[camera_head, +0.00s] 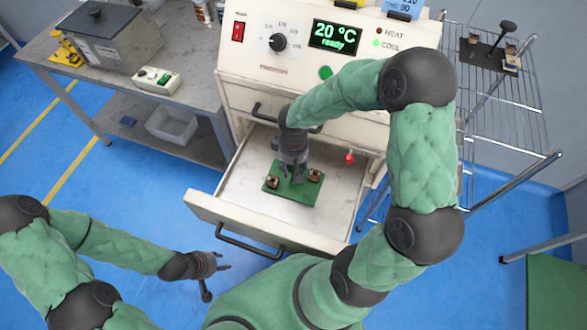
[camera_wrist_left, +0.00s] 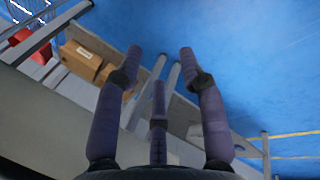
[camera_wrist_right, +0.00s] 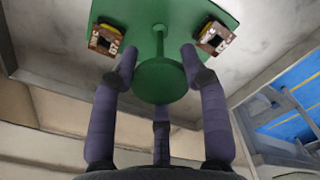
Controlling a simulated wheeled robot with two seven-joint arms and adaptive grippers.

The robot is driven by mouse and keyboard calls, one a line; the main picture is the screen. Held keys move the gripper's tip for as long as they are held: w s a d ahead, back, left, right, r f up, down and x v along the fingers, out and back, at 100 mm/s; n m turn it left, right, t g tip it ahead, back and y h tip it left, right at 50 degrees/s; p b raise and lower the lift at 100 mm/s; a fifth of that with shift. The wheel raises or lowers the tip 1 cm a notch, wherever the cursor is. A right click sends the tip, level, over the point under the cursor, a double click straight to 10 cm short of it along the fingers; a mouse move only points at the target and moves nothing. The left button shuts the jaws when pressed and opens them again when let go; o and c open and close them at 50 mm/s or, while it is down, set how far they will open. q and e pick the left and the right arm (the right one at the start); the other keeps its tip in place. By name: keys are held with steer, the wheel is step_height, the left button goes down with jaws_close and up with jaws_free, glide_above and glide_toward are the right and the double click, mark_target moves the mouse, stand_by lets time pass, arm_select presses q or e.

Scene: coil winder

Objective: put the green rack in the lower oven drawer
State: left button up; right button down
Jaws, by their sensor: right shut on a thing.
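The green rack (camera_head: 293,190) is a flat plate with a post, a round knob and two small copper-and-dark coil pieces on it. It is inside the open lower oven drawer (camera_head: 240,190), at or just above the drawer floor; I cannot tell whether it touches. My right gripper (camera_head: 291,165) points down over the rack. In the right wrist view my right gripper (camera_wrist_right: 160,65) is shut on the rack's green knob (camera_wrist_right: 160,80), with the plate (camera_wrist_right: 205,12) beyond it. My left gripper (camera_head: 220,264) is open and empty, in front of the drawer; its spread fingers (camera_wrist_left: 160,60) show in the left wrist view.
The oven front (camera_head: 255,75) reads 20 °C ready with a green COOL light. A grey bench (camera_head: 60,65) stands left, with a bin (camera_head: 172,127) on its lower shelf. A wire shelf (camera_head: 505,110) stands right. The drawer floor around the rack is clear.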

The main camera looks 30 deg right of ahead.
steer(key=shift+f, duration=0.25)
steer(key=shift+f, duration=0.1)
steer(key=c, duration=0.6)
jaws_free()
steer(key=shift+c, duration=0.2)
step_height(320, 180, up, 11)
steer(key=p, duration=0.5)
steer(key=shift+r+p, duration=0.35)
steer(key=shift+r, duration=0.3)
